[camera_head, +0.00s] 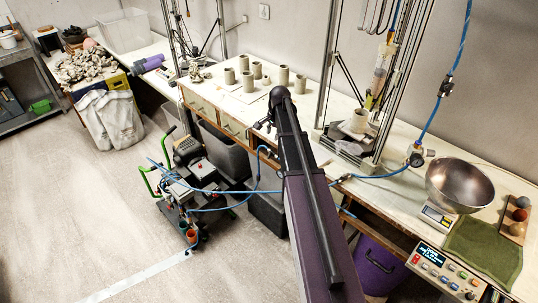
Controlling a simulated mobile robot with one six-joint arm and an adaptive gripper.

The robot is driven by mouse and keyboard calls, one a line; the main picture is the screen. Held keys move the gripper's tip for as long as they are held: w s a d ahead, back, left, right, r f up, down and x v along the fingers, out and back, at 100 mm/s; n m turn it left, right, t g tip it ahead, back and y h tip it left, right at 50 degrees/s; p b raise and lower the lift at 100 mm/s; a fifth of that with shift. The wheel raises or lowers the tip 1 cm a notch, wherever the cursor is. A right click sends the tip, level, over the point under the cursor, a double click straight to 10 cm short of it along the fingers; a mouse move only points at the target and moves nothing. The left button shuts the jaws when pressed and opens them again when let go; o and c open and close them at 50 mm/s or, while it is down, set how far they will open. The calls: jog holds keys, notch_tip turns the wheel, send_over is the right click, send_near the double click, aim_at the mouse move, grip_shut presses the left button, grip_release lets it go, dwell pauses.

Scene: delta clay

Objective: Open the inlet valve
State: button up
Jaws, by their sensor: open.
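A blue air hose (462,50) comes down the right wall through a dark inline fitting (446,88) to a regulator with a round gauge (416,158) on the bench. The hose then runs left past another small dark fitting (343,179) at the bench's front edge. I cannot tell which fitting is the inlet valve, or any handle's position. My dark purple arm reaches up through the middle of the view. My gripper (266,123) appears small and dark beside the arm's far end, open, in front of the bench and apart from these fittings. Its fingers are hard to make out.
Several clay cylinders (248,81) stand on the long bench. A metal frame (385,100) holds a clay printer over a pot (357,122). A steel bowl (460,185) and control box (447,269) are at right.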

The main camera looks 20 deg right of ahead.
aim_at(269, 155)
jog(key=shift+f, duration=0.15)
jog(key=f+b, duration=0.4)
jog(key=w+f+b, duration=0.1)
jog(key=f+b, duration=0.3)
jog(key=b, duration=0.1)
jog(key=w+f+b, duration=0.1)
jog(key=f+b, duration=0.3)
jog(key=f, duration=0.1)
jog(key=shift+a+f+b, duration=0.1)
jog(key=shift+a+b, duration=0.2)
jog(key=shift+a, duration=0.05)
dwell(0.3)
jog(key=shift+w, duration=0.1)
grip_shut()
